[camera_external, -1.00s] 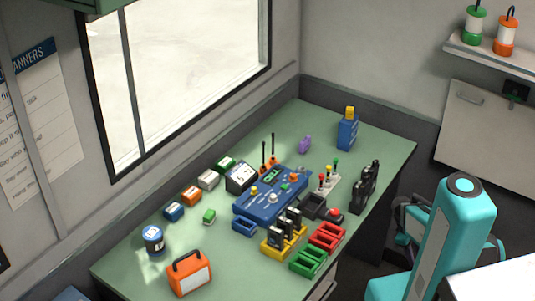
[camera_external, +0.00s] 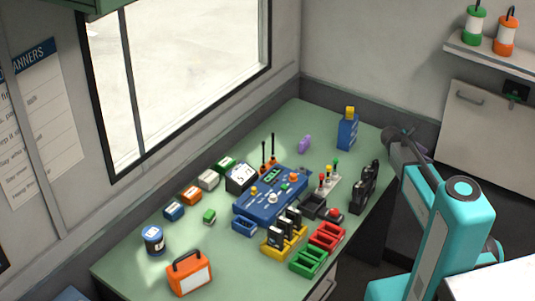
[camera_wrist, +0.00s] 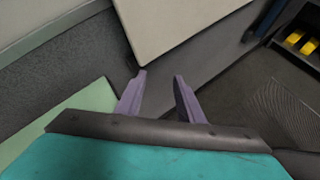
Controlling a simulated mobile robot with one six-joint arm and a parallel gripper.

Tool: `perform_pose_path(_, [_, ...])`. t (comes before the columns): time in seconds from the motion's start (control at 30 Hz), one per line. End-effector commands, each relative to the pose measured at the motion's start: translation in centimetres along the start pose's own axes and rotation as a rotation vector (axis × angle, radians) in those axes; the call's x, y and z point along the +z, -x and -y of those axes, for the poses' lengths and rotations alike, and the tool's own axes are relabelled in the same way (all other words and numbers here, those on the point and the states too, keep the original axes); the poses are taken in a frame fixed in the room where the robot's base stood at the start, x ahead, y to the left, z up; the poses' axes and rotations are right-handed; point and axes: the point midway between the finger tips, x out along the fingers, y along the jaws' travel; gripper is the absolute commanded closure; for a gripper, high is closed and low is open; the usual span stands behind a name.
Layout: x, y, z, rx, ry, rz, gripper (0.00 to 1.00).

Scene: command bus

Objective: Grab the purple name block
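The purple block (camera_external: 304,144) lies on the green table near its back edge, left of the blue box. It is small in the external view, and no lettering on it can be read. My gripper (camera_external: 387,133) is past the table's right edge, well to the right of the block. In the wrist view my gripper (camera_wrist: 158,78) has its two purple-grey fingers apart with nothing between them. The block is not in the wrist view.
A blue box with a yellow top (camera_external: 347,132) stands between the block and my gripper. A blue console (camera_external: 262,207), radios (camera_external: 364,186) and coloured trays (camera_external: 326,236) fill the table's middle. A grey panel (camera_external: 488,140) stands behind my arm.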

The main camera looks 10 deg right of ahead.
Motion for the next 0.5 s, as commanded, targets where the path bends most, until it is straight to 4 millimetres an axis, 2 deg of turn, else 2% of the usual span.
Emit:
perform_pose_path(0.03, [0.1, 2.0, -2.5, 0.035, 0.007, 0.017, 0.66])
perform_pose_path(0.2, [0.1, 8.4, -8.4, 0.134, 0.023, 0.071, 0.66])
perform_pose_path(0.37, [-0.9, 14.6, -13.0, 0.219, 0.031, 0.108, 0.66])
perform_pose_path(0.5, [-2.7, 19.8, -16.1, 0.287, 0.034, 0.126, 0.66])
